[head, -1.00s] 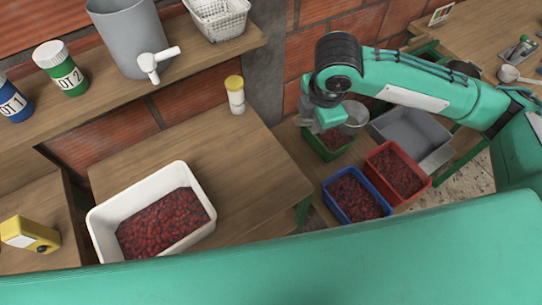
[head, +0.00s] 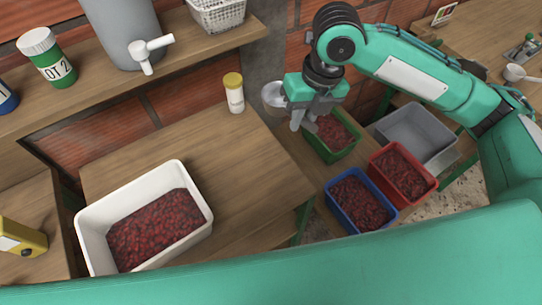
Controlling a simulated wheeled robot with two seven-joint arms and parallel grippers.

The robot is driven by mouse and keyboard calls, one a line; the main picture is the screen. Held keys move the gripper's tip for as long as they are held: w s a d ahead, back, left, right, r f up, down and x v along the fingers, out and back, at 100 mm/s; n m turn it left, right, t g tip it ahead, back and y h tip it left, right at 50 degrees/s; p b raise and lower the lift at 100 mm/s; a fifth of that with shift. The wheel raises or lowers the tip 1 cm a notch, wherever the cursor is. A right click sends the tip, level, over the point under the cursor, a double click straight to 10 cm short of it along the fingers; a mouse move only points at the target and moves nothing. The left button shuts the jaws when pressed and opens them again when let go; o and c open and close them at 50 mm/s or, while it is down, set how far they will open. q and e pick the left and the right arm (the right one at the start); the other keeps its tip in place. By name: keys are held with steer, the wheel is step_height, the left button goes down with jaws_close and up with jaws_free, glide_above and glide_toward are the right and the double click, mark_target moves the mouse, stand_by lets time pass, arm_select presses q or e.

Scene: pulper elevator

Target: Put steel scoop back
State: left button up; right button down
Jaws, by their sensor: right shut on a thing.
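The steel scoop (head: 274,95) shows as a round, shiny bowl just left of my right gripper, near the grey pillar. My right gripper (head: 303,119) points down and is shut on the scoop; its handle is mostly hidden by the fingers. The gripper and scoop are at the left side of the green crate (head: 345,152), which holds red cherries. My left gripper is not in view.
Blue (head: 374,228) and red crates (head: 426,192) of cherries and an empty grey bin (head: 425,125) stand nearby. A white tub (head: 92,235) of cherries and a yellow-capped jar (head: 235,98) stand on the left table. Its middle is clear.

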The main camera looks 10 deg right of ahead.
steer(key=shift+a+n, duration=0.15)
steer(key=shift+n, duration=0.55)
steer(key=shift+f, duration=0.15)
step_height(320, 180, down, 20)
steer(key=shift+s+r+p, duration=0.1)
steer(key=shift+r+p, duration=0.1)
steer(key=shift+p, duration=0.6)
steer(key=c, duration=1.8)
jaws_free()
steer(key=shift+f, duration=0.15)
steer(key=o, duration=0.4)
steer(key=shift+o, duration=0.2)
